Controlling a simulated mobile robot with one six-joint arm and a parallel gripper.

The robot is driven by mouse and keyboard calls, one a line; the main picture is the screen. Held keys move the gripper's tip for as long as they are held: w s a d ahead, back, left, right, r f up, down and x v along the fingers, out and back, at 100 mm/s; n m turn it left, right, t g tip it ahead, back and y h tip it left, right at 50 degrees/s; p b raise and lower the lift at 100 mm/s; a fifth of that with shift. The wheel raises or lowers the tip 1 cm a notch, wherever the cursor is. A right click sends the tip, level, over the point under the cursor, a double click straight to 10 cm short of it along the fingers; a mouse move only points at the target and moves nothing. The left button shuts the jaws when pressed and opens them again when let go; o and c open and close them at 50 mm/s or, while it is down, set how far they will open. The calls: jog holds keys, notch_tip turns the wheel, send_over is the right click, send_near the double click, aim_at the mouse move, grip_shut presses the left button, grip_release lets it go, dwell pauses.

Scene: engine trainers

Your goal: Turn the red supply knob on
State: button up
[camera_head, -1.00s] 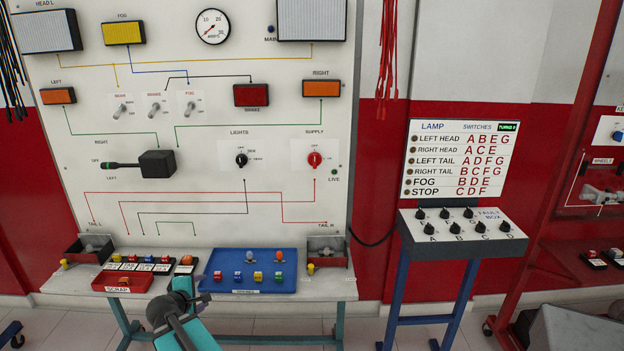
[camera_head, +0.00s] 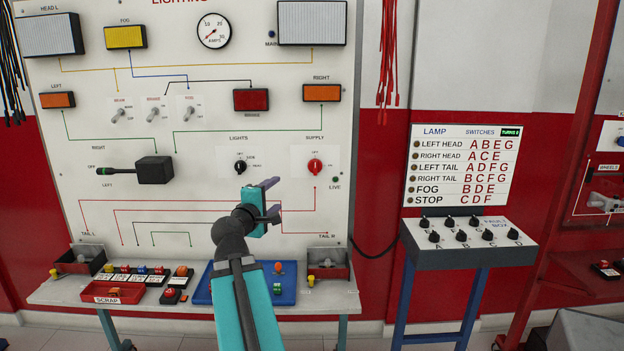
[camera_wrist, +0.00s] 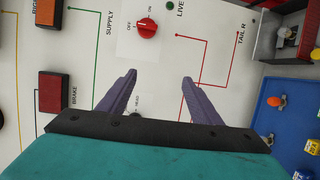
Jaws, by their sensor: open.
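The red supply knob (camera_head: 315,166) is on the white lighting board, under the SUPPLY label and right of the black lights knob (camera_head: 240,167). In the wrist view the red knob (camera_wrist: 147,27) is ahead of the fingers, and its plate carries OFF and ON marks. My gripper (camera_head: 273,198) is in front of the board, below and left of the red knob, apart from it. In the wrist view my gripper (camera_wrist: 159,80) has its two fingers spread with nothing between them.
Three toggle switches (camera_head: 154,114) and a black lever (camera_head: 152,169) are on the board. A bench below holds a blue tray (camera_head: 203,292), a red scrap tray (camera_head: 92,291) and small parts. A fault box (camera_head: 468,233) stands right. Space before the red knob is clear.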

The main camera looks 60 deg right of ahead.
jog(key=s+d+r+m+g+h+b, duration=0.1)
jog(key=s+d+r, duration=0.1)
jog(key=s, duration=0.3)
jog(key=shift+s+d+r, duration=0.2)
jog(key=shift+s+r, duration=0.15)
jog(key=shift+r, duration=0.4)
jog(key=shift+w+d+r+p, duration=0.15)
jog(key=shift+d+p, duration=0.1)
jog(key=shift+p, duration=0.5)
